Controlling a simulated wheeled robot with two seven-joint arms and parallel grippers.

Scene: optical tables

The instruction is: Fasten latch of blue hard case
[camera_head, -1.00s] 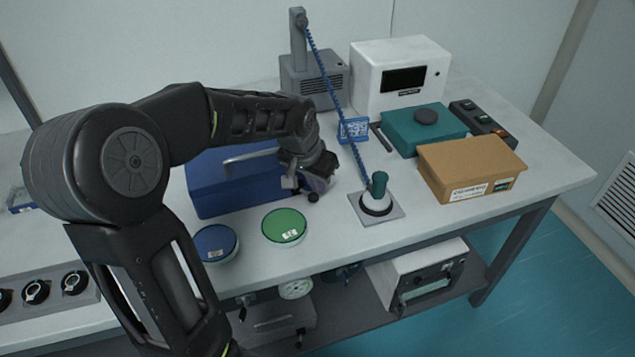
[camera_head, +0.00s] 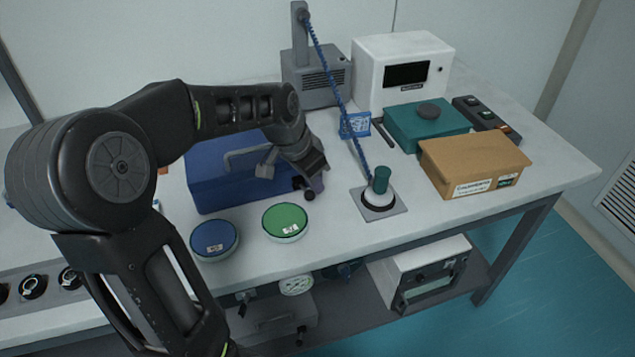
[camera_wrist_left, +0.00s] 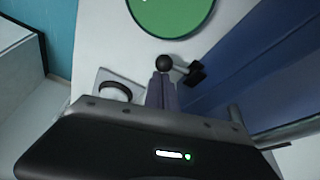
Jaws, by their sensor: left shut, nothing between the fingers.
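The blue hard case (camera_head: 215,178) lies on the table with a grey handle (camera_head: 240,156) on top. In the left wrist view its blue side (camera_wrist_left: 265,65) runs along the right. A latch lever with a black ball knob (camera_wrist_left: 165,62) stands out from the case beside a black block (camera_wrist_left: 194,74). The knob also shows in the head view (camera_head: 308,195), at the case's right end. My left gripper (camera_wrist_left: 161,88) is shut and empty, its fingertips right at the knob; I cannot tell whether they touch. My right gripper is out of view.
A green round tin (camera_head: 286,221) and a blue round tin (camera_head: 214,239) stand in front of the case. A white-and-green device (camera_head: 378,196) on a square plate is to the right. A cardboard box (camera_head: 472,165), teal case (camera_head: 425,128) and white instrument (camera_head: 400,70) stand farther right.

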